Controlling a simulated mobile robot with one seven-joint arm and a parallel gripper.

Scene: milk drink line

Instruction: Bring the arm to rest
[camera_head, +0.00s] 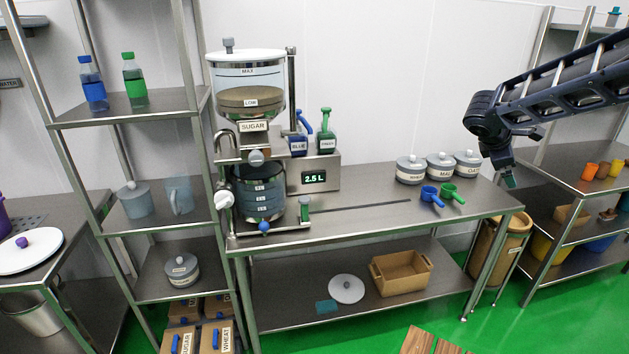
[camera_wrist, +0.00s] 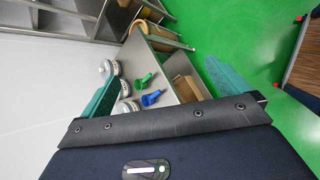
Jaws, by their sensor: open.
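My arm reaches in from the right in the head view, with my gripper (camera_head: 510,180) pointing down in the air near the right end of the steel table (camera_head: 350,218). In the wrist view its two teal fingers stand wide apart, with nothing between them close by. The table, with a blue scoop (camera_head: 431,196) and a green scoop (camera_head: 452,193), shows beyond the fingers. My gripper touches nothing that I can see.
Three lidded grey jars (camera_head: 439,166) stand at the table's back right. The sugar dispenser (camera_head: 247,90) stands at its left end. A shelf rack (camera_head: 570,170) with small cups is at the right. A wooden crate (camera_head: 402,272) and a white lid (camera_head: 346,289) lie on the lower shelf.

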